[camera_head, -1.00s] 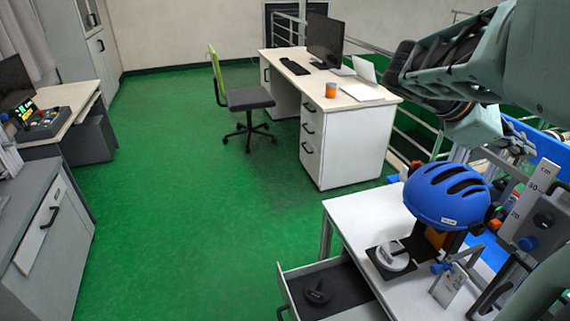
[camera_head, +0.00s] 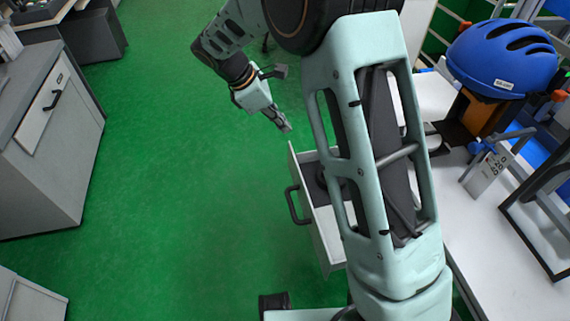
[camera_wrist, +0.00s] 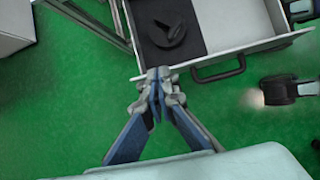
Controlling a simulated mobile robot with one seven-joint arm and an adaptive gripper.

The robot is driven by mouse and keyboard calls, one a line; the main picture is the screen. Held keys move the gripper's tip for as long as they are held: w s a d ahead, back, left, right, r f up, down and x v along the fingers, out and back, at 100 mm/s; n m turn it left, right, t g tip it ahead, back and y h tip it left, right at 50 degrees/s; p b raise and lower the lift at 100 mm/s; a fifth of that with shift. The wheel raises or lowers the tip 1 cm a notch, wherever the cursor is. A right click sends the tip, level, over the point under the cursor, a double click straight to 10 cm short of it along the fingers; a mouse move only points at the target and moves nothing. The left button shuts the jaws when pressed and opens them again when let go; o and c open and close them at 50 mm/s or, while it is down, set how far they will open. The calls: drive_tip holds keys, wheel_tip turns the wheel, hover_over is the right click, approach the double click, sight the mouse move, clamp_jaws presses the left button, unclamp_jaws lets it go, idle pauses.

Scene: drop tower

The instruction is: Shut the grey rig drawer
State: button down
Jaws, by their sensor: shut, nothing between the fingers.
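The grey rig drawer (camera_head: 322,232) stands pulled out from under the white rig table, its front and dark handle (camera_head: 294,206) facing left. My arm hides part of it. In the wrist view the open drawer (camera_wrist: 245,48) shows at the top, with a dark mat and a black round object with a raised grip (camera_wrist: 170,32) inside. Its handle (camera_wrist: 219,71) is right of my fingertips. My gripper (camera_head: 285,127) is shut and empty, near the drawer's far front corner. In the wrist view my gripper (camera_wrist: 158,74) is beside the front edge; I cannot tell whether it touches.
The white rig table (camera_head: 490,240) carries a blue helmet (camera_head: 503,58) on a stand and a scale plate (camera_head: 487,172). A grey cabinet (camera_head: 45,150) stands at the left. The green floor (camera_head: 190,200) between cabinet and drawer is clear.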

drive_tip(key=s+a+f+y+b, duration=0.1)
drive_tip(key=s+a+f, duration=0.1)
drive_tip(key=a+f, duration=0.4)
drive_tip(key=b, duration=0.3)
hover_over(296, 172)
drive_tip(key=a, duration=0.2)
wheel_tip(296, 172, down, 9)
drive_tip(key=shift+a+r+n+g, duration=0.15)
drive_tip(key=shift+a+n+g, duration=0.05)
drive_tip(key=shift+n+g, duration=0.1)
drive_tip(key=shift+s+d, duration=0.1)
